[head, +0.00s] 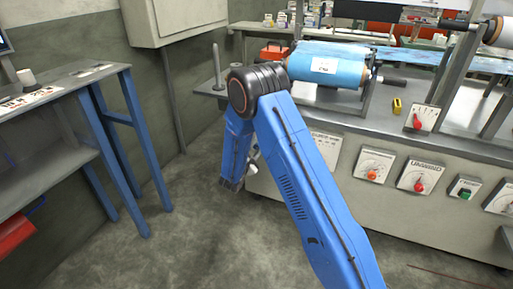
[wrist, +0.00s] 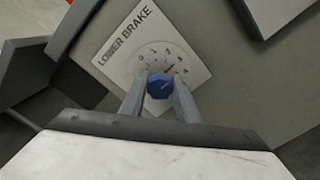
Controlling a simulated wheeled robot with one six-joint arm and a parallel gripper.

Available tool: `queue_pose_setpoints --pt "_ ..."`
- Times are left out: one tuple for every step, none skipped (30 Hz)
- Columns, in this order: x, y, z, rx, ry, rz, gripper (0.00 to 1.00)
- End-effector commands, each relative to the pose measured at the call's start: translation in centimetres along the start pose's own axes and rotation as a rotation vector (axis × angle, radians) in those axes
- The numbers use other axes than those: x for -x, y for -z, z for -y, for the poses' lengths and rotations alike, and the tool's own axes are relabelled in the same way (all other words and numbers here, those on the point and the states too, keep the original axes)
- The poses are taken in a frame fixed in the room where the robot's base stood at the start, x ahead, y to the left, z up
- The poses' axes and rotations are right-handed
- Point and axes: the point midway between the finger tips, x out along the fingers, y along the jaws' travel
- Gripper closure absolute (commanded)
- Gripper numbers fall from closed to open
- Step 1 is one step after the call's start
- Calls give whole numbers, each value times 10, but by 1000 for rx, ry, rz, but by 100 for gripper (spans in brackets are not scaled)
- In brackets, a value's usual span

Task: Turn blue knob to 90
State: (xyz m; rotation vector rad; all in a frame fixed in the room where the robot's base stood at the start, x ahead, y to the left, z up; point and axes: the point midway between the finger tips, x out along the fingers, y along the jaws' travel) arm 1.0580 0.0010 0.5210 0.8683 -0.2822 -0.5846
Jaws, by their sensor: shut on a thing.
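The blue knob (wrist: 160,86) sits on a white dial plate (wrist: 128,40) lettered "LOWER BRAKE" in the wrist view. A red pointer mark shows at the knob's upper right, toward the numbers on the dial; the exact number is too small to read. My gripper (wrist: 159,88) has one finger on each side of the knob and is shut on it. In the head view my blue arm hides the knob and most of the gripper, which is in front of the machine's left end.
The grey machine front carries other dials, including one with an orange-red knob (head: 372,175) and one marked "UNWIND" (head: 411,178). A blue film roll (head: 328,66) lies on top. A blue-legged table (head: 60,85) stands at left, with open floor (head: 190,225) between.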

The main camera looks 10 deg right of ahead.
Motion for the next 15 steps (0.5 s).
queue_pose_setpoints --pt "1 0 1 2 1 -1 93" --pt "1 0 1 2 1 -1 93" --pt "1 0 1 2 1 -1 93" --pt "1 0 1 2 1 -1 93" --pt "1 0 1 2 2 -1 93" --pt "1 0 1 2 2 -1 93" --pt "1 0 1 2 2 -1 93" --pt "1 0 1 2 2 -1 93" --pt "1 0 1 3 2 -1 62" --pt "1 0 1 3 2 -1 54" --pt "1 0 1 3 2 -1 52" --pt "1 0 1 2 1 -1 52" --pt "1 0 1 2 1 -1 52" --pt "1 0 1 2 1 -1 52" --pt "1 0 1 2 1 -1 52"
